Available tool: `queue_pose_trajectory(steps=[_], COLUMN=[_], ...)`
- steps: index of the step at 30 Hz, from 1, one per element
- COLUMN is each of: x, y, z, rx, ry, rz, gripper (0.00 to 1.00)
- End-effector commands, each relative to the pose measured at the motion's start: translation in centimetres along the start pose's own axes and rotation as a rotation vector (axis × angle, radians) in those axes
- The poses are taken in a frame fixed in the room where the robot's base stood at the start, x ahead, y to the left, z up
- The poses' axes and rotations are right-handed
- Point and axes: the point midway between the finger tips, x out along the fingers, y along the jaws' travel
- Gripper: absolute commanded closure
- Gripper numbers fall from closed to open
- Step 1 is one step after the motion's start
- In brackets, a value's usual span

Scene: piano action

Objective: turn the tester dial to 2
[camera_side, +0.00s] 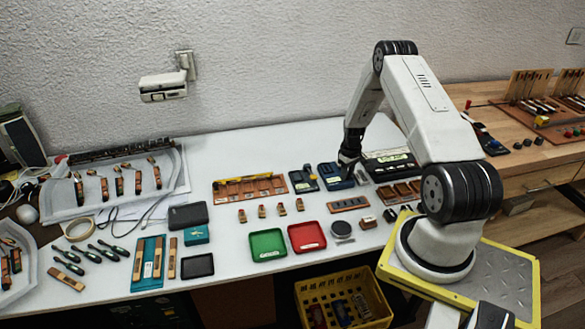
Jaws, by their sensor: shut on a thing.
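My gripper (347,174) points down at a dark blue tester box (328,178) on the white table, right of centre. My gripper is shut on the tester's dial at the right part of the box. The dial is hidden behind the fingers, so its setting and any numbers are too small or covered to read.
A smaller dark blue box with a yellow part (303,180) stands just left of the tester. A black device (388,163) stands close on the right. Green (267,244) and red (306,237) trays lie in front. The table behind is clear.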

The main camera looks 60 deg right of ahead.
Motion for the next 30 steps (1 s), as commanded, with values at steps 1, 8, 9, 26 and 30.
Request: queue_pose_trajectory(steps=[1,8,9,26,30], x=[-0.07,-0.07,-0.07,-0.08,-0.08], y=[0.02,0.02,0.02,0.03,0.03], z=[0.00,0.00,0.00,0.00,-0.01], rx=[0.039,0.187,0.205,0.271,0.270], ry=[0.000,0.000,0.000,0.000,0.000], rz=[0.000,0.000,0.000,0.000,0.000], gripper=[1.00,1.00,1.00,1.00,0.46])
